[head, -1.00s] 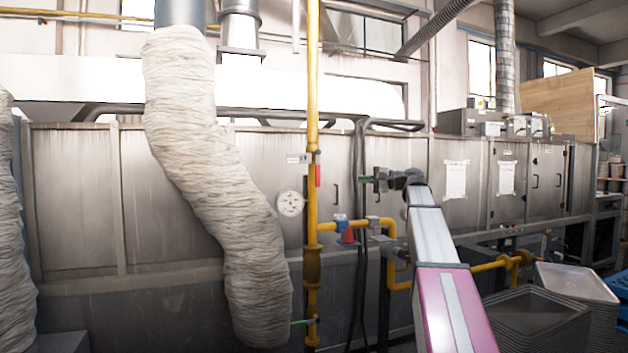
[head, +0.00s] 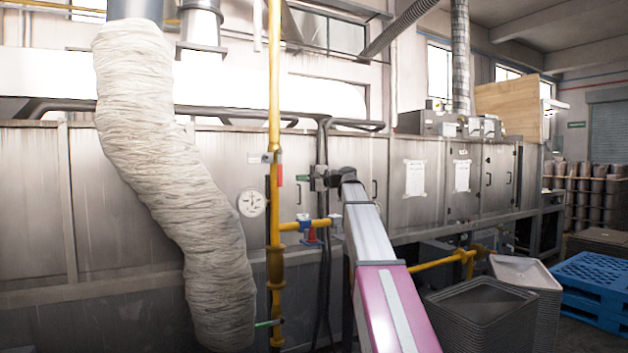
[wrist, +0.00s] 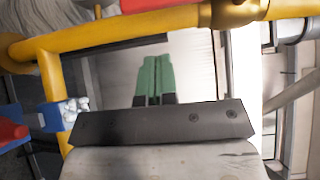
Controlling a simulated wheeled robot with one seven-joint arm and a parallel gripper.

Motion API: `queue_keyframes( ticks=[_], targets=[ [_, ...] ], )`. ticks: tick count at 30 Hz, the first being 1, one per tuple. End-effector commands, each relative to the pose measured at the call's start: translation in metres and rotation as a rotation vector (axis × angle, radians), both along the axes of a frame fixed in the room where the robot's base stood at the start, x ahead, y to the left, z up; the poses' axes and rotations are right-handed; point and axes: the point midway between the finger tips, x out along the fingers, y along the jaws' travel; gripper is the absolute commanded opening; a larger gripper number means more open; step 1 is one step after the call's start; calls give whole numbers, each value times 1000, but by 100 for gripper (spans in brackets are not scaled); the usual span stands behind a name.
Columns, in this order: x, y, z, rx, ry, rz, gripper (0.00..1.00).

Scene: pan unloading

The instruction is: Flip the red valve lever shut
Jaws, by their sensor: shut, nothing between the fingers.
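A red lever (head: 280,175) hangs along the right side of the vertical yellow pipe (head: 274,110), just below a valve body. In the wrist view a red strip, apparently this lever (wrist: 150,4), is cut by the top edge, behind the yellow pipe (wrist: 140,30). My gripper (head: 304,182) is just right of the lever in the head view, with a small gap showing. In the wrist view my gripper (wrist: 155,78) has its green fingers shut together and empty. The fingers lie below the pipe in that picture, with no clear contact.
A second fitting with a red and blue part (head: 312,236) sits on the yellow branch pipe (head: 292,226), below my gripper. Black cables hang behind. A round gauge (head: 251,203) and a wrapped duct (head: 170,170) are to the left. Stacked trays (head: 485,310) stand at lower right.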

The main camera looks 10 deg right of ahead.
Motion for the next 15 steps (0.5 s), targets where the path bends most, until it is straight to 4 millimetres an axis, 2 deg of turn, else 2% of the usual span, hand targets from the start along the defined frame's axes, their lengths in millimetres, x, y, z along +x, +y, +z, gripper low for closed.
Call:
queue_keyframes(
  ticks=[1,6,15],
  targets=[
    [5,9,0,0,0,1,0],
    [-5,31,0,1,0,1,0],
    [-9,46,0,0,1,-1,0]
  ],
)
